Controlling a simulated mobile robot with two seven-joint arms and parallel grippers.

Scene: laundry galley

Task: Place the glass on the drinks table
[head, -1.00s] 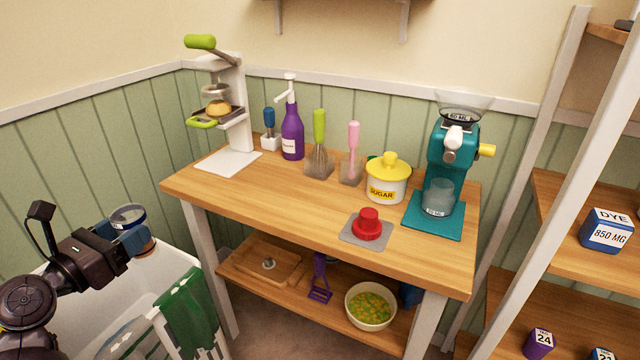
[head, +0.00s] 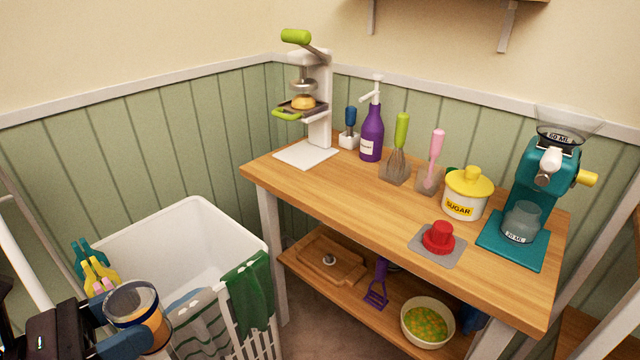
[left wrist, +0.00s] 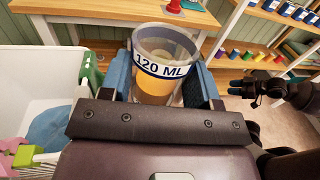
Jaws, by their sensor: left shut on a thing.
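My left gripper (left wrist: 162,82) is shut on the glass (left wrist: 165,60), a clear tumbler with a "120 ML" band and an amber lower part. In the left wrist view its blue fingers stand on both sides of the glass. In the head view the glass (head: 135,303) is upright at lower left, in front of the laundry basket and apart from the table. The wooden table (head: 385,205) with drink-making things stands to the right. My right gripper (left wrist: 256,90) shows at the right of the left wrist view; its jaw opening is unclear.
A white basket (head: 170,245) with hanging cloths stands left.

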